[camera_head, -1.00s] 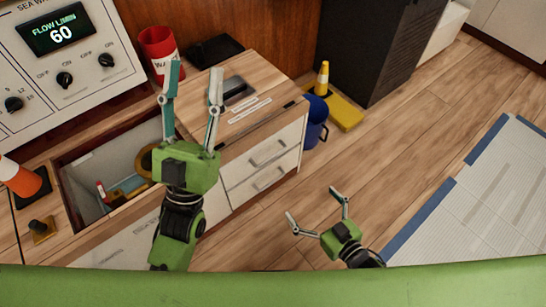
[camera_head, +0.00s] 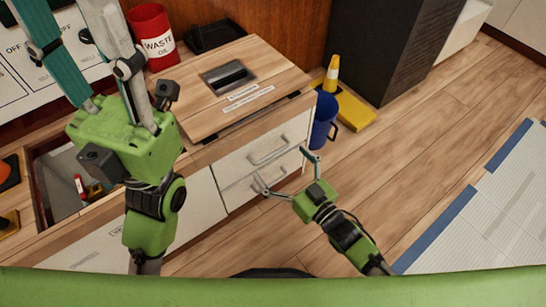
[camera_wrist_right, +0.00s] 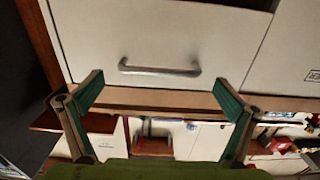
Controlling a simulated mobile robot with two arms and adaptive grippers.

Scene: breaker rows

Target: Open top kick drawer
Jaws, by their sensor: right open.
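The white drawer unit under the wooden top has an upper drawer front (camera_head: 270,141) and a lower drawer front (camera_head: 240,193), each with a metal bar handle. Both look shut. My right gripper (camera_head: 280,166) is open and empty in front of these drawers, its fingers toward the handles. In the right wrist view a white drawer front (camera_wrist_right: 150,32) with a handle (camera_wrist_right: 160,70) lies beyond and between the open fingers (camera_wrist_right: 160,95); I cannot tell which drawer it is. My left gripper (camera_head: 75,45) is raised at the upper left, fingers apart and empty, tips cut off by the frame.
A wooden lid with a dark recessed grip (camera_head: 229,76) tops the unit. A red waste oil can (camera_head: 152,38) and black tray (camera_head: 213,36) stand behind. A blue bucket (camera_head: 322,122) and yellow base with cone (camera_head: 350,110) stand right of the drawers.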

